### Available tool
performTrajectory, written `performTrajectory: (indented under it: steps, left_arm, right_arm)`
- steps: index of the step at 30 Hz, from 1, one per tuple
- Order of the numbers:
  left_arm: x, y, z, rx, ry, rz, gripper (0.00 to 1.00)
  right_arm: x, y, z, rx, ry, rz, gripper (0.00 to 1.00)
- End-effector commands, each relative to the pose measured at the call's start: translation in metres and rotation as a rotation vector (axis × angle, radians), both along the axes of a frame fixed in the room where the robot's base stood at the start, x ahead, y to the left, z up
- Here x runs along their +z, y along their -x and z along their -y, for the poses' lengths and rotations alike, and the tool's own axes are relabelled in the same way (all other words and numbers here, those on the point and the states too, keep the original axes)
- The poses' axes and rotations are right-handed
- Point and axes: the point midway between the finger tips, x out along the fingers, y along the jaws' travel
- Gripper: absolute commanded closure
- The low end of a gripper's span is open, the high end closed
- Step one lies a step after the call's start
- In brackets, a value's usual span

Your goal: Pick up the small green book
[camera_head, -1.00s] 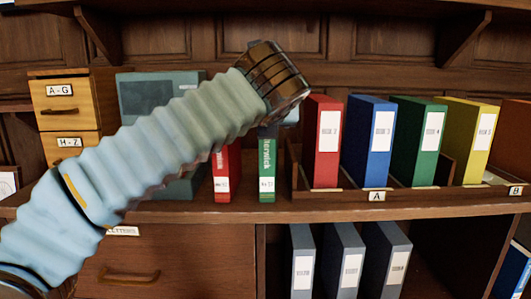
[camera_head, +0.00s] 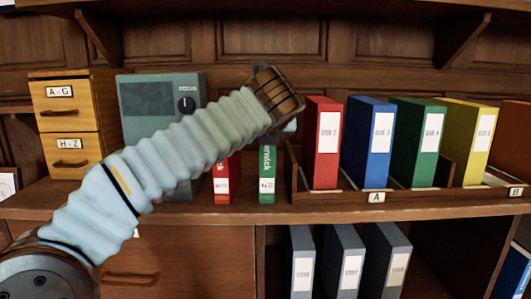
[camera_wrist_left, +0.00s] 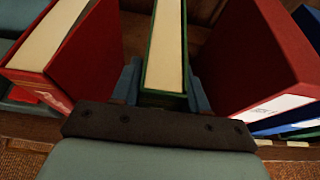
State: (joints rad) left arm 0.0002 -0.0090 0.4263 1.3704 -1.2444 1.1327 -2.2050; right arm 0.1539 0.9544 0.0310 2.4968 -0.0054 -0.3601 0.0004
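The small green book (camera_head: 267,172) stands upright on the shelf, right of a small red book (camera_head: 221,178). My left gripper's wrist covers its upper part in the head view. In the left wrist view the green book (camera_wrist_left: 166,45) shows its pale page edges between the two blue fingers of my left gripper (camera_wrist_left: 163,78). The fingers straddle the book, with a thin dark gap at the left finger; the right finger is very close to it. My right gripper is in neither view.
Red binders flank the gripper closely in the wrist view (camera_wrist_left: 250,55). A wooden rack (camera_head: 375,197) with red, blue, green and yellow binders stands right. A teal safe (camera_head: 150,95) and wooden drawers (camera_head: 65,92) stand left.

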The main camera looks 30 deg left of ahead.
Motion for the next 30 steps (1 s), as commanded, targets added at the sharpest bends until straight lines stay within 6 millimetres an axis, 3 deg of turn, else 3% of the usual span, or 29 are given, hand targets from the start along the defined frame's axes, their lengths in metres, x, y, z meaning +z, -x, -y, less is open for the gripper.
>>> performTrajectory:
  steps: [1, 7, 23, 30]
  left_arm:
    - [0.0, 0.0, 0.0, -0.001, 0.001, -0.001, 0.69]
    - [0.0, 0.0, 0.001, -0.001, 0.001, -0.001, 1.0]
    - [0.003, 0.0, 0.001, -0.002, 0.001, 0.004, 1.0]
    - [0.026, 0.0, 0.001, -0.003, 0.002, 0.006, 1.0]
  right_arm:
    - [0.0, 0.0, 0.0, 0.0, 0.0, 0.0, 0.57]
    - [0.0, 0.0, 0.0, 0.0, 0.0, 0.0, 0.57]
    - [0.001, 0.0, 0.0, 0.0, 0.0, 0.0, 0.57]
    - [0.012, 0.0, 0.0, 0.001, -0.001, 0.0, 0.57]
